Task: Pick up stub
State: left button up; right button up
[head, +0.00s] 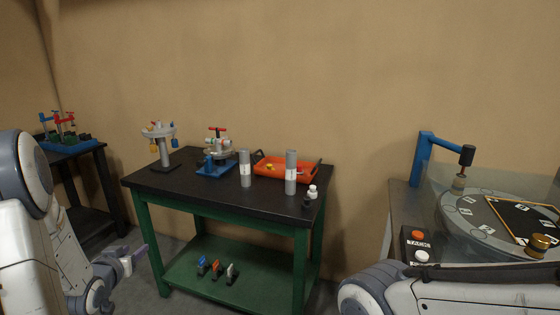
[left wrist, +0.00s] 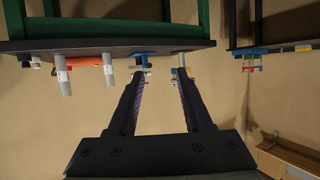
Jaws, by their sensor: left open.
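Nothing in view is marked as the stub, and I cannot tell for certain which thing it is. Two upright grey cylinders with white labels, a shorter one (head: 245,168) and a taller one (head: 291,172), stand on the dark-topped green table (head: 205,198). They show upside down in the left wrist view, the shorter (left wrist: 110,79) and the taller (left wrist: 64,76). My left gripper (head: 137,254) is open and empty, left of the table and below its top. Its fingers (left wrist: 161,78) show apart in the left wrist view. My right arm shows at lower right; its gripper is out of view.
An orange tray (head: 270,171), a blue-based stand (head: 213,168), a grey stand (head: 163,155) and a small white-topped bottle (head: 312,191) share the tabletop. Small coloured items (head: 216,267) lie on the lower shelf. A glass-guarded round machine (head: 480,222) stands right.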

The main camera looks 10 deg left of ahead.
aim_at(244, 161)
jog(key=z, duration=0.25)
jog(key=i, duration=1.65)
jog(key=z, duration=0.05)
